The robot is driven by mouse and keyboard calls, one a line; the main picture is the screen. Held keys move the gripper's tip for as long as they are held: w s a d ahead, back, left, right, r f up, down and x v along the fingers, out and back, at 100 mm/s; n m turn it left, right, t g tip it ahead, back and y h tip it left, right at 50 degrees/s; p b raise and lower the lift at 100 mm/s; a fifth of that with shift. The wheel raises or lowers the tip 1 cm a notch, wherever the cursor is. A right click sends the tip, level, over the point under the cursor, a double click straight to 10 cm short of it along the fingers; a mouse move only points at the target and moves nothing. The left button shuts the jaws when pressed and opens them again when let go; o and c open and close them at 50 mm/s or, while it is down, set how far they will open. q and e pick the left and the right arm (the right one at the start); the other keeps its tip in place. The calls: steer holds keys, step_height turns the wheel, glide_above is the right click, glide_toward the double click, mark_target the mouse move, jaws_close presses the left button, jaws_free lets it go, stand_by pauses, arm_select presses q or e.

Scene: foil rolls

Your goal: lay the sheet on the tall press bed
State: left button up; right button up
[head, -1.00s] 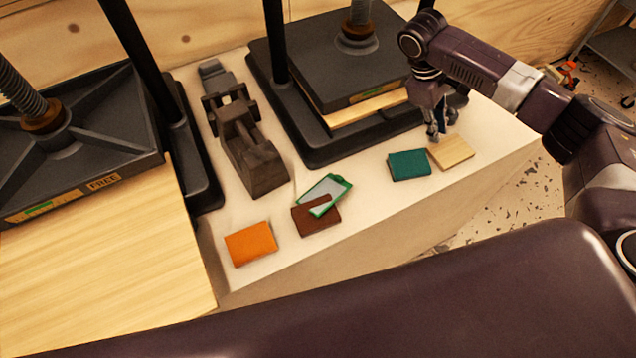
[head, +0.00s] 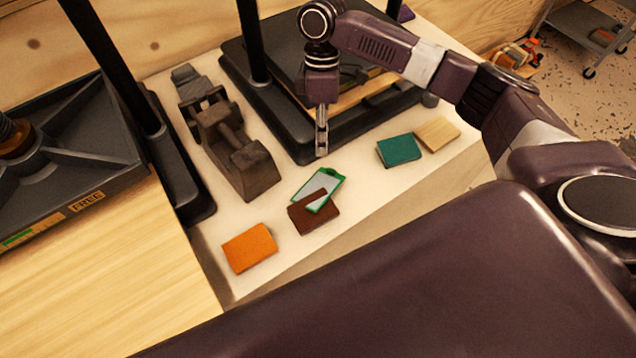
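A thin green-edged piece with a pale grey middle (head: 318,186), the likeliest sheet, lies partly over a brown block (head: 315,217) on the pale bench top. My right gripper (head: 321,154) points down just above and behind it, apart from it; its fingers look narrow and edge-on, and nothing shows between them. A dark press (head: 290,130) stands behind, partly hidden by my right arm, with a pale wooden layer (head: 352,98) under its plate. I cannot tell which is the tall press. My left gripper is out of view.
An orange block (head: 249,248) lies at front left. A teal block (head: 398,150) and a light wooden block (head: 437,134) lie at right. A dark clamp-like tool (head: 235,150) sits between the presses. Bench top is clear between the sheet and the teal block.

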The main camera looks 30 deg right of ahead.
mark_target(323, 171)
steer(key=p+x, duration=0.2)
steer(key=x, duration=0.3)
steer(key=shift+s+f, duration=0.15)
steer(key=shift+s, duration=0.1)
steer(key=shift+s+f, duration=0.25)
steer(key=shift+f, duration=0.05)
jaws_close()
steer(key=shift+w+d+f, duration=0.1)
steer(key=shift+d+f, duration=0.05)
steer(key=shift+f, duration=0.05)
steer(key=shift+r, duration=0.15)
steer(key=shift+w+r, duration=0.2)
steer(key=shift+r, duration=0.25)
step_height(323, 171, up, 19)
steer(key=b, duration=0.2)
steer(key=shift+r, duration=0.15)
